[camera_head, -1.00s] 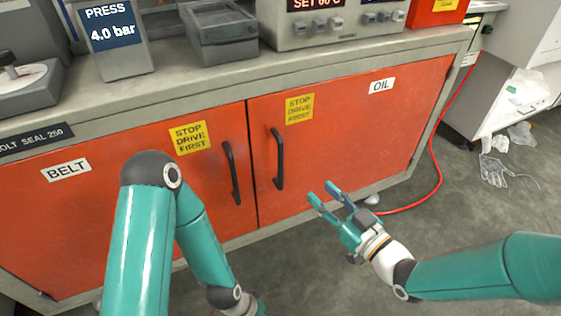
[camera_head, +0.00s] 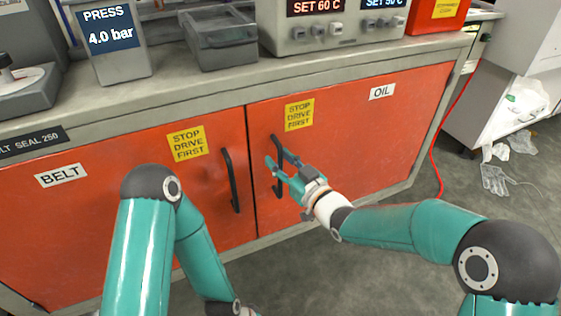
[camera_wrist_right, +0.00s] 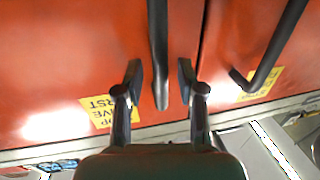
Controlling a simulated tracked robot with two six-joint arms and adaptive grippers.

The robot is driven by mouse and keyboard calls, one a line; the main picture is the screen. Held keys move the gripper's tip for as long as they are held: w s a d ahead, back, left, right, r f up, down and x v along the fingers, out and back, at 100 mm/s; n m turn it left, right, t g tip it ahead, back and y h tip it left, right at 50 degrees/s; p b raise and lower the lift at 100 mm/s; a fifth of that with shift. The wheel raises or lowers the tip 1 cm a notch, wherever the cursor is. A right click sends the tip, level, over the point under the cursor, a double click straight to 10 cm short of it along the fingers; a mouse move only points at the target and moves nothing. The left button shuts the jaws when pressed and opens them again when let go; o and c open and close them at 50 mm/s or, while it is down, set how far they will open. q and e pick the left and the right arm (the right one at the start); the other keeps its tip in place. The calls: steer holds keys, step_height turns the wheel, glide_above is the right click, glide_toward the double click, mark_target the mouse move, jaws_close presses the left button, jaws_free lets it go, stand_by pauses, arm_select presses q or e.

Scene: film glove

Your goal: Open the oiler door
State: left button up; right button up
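The orange oiler door (camera_head: 360,140) carries the OIL label and is closed flush with its cabinet. Its black vertical bar handle (camera_head: 277,185) is on its left edge; it also shows in the wrist view (camera_wrist_right: 158,45). My right gripper (camera_head: 276,160) is open at this handle, its fingers partly covering it. In the wrist view, the bar shows between the two spread fingertips (camera_wrist_right: 160,78), with a gap on each side. Whether a finger touches it I cannot tell. My left arm is at the lower left; its gripper is out of view.
The orange BELT door (camera_head: 110,220), closed, has its own black handle (camera_head: 232,180) just left of the seam. A grey worktop (camera_head: 180,88) with devices overhangs both doors. A red hose (camera_head: 437,165) runs at the right. The floor in front is clear.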

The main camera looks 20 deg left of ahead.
steer(key=shift+a, duration=0.15)
jaws_close()
stand_by(0.4)
